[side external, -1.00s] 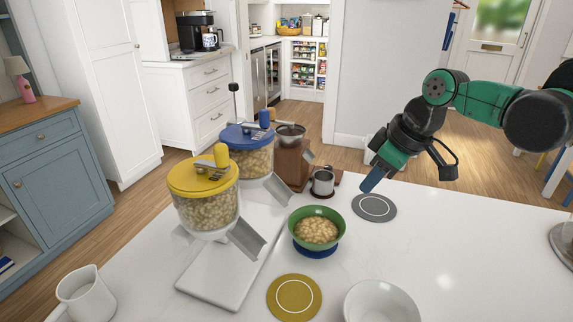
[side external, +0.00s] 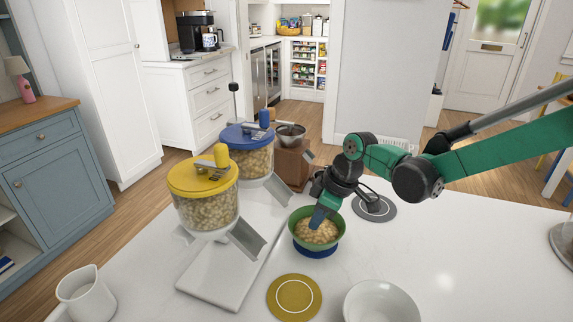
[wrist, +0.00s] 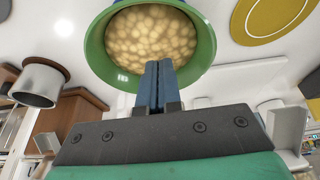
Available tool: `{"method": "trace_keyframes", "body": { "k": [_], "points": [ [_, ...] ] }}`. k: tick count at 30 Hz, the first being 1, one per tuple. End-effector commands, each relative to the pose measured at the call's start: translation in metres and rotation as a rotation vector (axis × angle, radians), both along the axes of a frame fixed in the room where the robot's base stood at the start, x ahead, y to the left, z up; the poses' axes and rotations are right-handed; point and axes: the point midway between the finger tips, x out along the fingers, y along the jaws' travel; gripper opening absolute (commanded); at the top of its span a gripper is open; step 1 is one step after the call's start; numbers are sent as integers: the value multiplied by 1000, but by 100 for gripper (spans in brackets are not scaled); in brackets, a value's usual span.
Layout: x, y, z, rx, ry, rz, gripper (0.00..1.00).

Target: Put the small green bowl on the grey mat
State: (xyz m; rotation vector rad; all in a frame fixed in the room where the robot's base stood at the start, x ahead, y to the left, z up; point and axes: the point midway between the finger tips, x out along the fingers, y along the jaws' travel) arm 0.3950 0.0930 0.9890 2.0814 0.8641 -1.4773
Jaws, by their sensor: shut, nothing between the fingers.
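The small green bowl (side external: 318,241) is full of pale round bits and stands on a dark blue mat on the white counter. It also shows in the wrist view (wrist: 96,45). The grey mat (side external: 382,211) with a white ring lies behind and to the right of the bowl, partly hidden by my arm. My gripper (side external: 317,222) is shut and empty. Its blue fingertips are at the bowl, over the contents in the side view. In the wrist view the closed fingers (wrist: 158,70) overlap the bowl's near rim; I cannot tell whether they touch it.
A yellow-lidded dispenser (side external: 204,200) and a blue-lidded dispenser (side external: 250,155) stand left of the bowl. An olive mat (side external: 282,298) and a white bowl (side external: 380,303) are in front. A white jug (side external: 88,296) stands at front left. The right counter is mostly clear.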

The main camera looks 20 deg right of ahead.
Motion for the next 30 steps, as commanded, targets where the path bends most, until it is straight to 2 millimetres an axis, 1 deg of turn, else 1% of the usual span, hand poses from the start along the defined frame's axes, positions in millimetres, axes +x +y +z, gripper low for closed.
{"method": "trace_keyframes", "body": {
  "k": [1, 3, 9, 13, 23, 30],
  "points": [
    [0, 0, -5, 0, 0, -1, 0],
    [-9, -9, -3, 0, 0, -3, 0],
    [-24, -24, -3, -1, -1, -3, 0],
    [-27, -28, -3, 0, 0, -1, 0],
    [-28, -28, -2, 0, 0, -1, 0],
    [-44, -44, -3, 0, 0, -3, 0]
  ]
}}
